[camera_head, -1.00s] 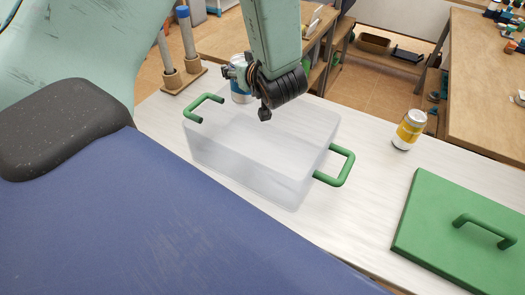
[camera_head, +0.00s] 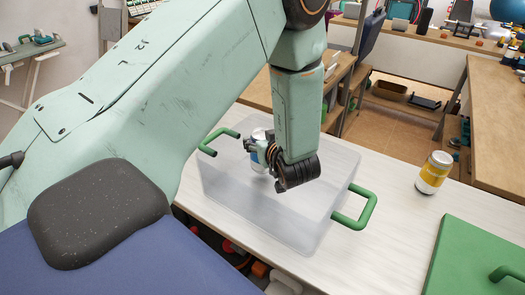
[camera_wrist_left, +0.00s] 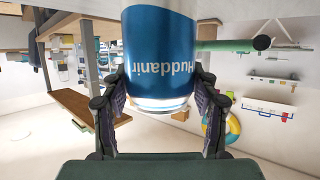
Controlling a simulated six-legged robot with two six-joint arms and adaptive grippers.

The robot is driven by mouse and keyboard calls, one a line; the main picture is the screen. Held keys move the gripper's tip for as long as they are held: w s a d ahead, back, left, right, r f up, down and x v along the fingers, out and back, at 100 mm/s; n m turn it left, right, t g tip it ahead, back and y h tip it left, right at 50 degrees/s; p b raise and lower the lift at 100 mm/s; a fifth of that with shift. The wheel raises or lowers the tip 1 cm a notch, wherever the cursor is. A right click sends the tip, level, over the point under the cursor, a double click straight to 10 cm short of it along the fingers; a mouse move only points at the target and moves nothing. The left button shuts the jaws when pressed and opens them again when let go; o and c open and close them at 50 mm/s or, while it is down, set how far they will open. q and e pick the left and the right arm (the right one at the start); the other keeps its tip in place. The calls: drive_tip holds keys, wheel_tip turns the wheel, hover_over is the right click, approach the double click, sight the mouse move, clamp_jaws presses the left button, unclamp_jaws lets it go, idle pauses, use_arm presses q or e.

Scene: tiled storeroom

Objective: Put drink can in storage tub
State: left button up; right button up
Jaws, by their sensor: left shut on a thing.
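My left gripper (camera_head: 262,158) is shut on a blue and white drink can (camera_head: 257,158). The can fills the top middle of the left wrist view (camera_wrist_left: 158,50), with a finger on each side and its lettering upside down. In the head view the can is at the back left part of the translucent storage tub (camera_head: 302,235), partly hidden by my gripper. I cannot tell whether its lower end is below the rim. The tub has green handles on both ends and stands on the white table. My right gripper is not in view.
A yellow and white can (camera_head: 433,173) stands upright on the table (camera_head: 395,205) right of the tub. A green lid with a handle (camera_head: 478,262) lies at the right front. The table between tub and lid is clear.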

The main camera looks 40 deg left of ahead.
use_arm(q)
wheel_tip(320, 180, down, 2)
drive_tip(key=shift+s+f, duration=0.1)
drive_tip(key=shift+f, duration=0.1)
drive_tip(key=shift+w+f, duration=0.2)
drive_tip(key=shift+w, duration=0.05)
drive_tip(key=shift+s+b, duration=0.1)
drive_tip(key=shift+b, duration=0.2)
drive_tip(key=o, duration=1.3)
drive_tip(key=shift+s, duration=0.15)
drive_tip(key=shift+c, duration=0.2)
drive_tip(key=shift+o, duration=1.1)
